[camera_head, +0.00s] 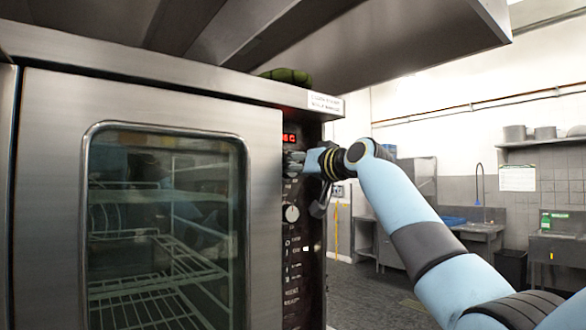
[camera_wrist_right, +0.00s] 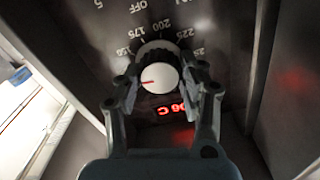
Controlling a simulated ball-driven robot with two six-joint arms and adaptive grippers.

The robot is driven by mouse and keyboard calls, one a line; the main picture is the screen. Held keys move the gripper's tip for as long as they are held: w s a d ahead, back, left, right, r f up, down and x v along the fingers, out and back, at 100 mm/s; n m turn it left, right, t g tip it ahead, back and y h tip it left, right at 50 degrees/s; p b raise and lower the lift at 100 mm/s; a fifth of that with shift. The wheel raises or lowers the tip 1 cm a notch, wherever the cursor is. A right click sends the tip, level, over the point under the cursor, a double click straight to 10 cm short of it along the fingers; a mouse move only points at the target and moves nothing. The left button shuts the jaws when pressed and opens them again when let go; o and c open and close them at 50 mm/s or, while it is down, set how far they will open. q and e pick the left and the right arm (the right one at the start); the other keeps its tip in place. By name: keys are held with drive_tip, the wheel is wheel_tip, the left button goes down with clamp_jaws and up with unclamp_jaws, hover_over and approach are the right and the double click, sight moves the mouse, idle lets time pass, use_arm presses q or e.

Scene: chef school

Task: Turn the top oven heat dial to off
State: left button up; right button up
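The top oven heat dial (camera_wrist_right: 160,76) has a white face with a red mark pointing left in the right wrist view. That view is upside down. Numbers from 150 to 225 can be read around the dial's upper side. My right gripper (camera_wrist_right: 160,82) has one finger on each side of the dial, close against it and seemingly touching. In the head view my right gripper (camera_head: 296,162) is at the upper control panel (camera_head: 306,255) and covers most of the dial. My left gripper is not in view.
A red lit display (camera_head: 289,138) is just above the dial. A second dial (camera_head: 291,213) is below it. The closed oven door (camera_head: 55,200) is left of the panel. A metal hood (camera_head: 420,40) hangs overhead. Open floor (camera_head: 375,300) lies to the right.

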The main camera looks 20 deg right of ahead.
drive_tip(key=c, duration=0.5)
drive_tip(key=shift+o, duration=0.2)
drive_tip(key=n+b, duration=0.6)
drive_tip(key=n, duration=0.3)
drive_tip(key=n+b, duration=0.6)
drive_tip(key=n, duration=0.3)
drive_tip(key=shift+a+f+n, duration=0.15)
drive_tip(key=shift+a+n, duration=0.05)
drive_tip(key=shift+n, duration=0.2)
drive_tip(key=o, duration=1.2)
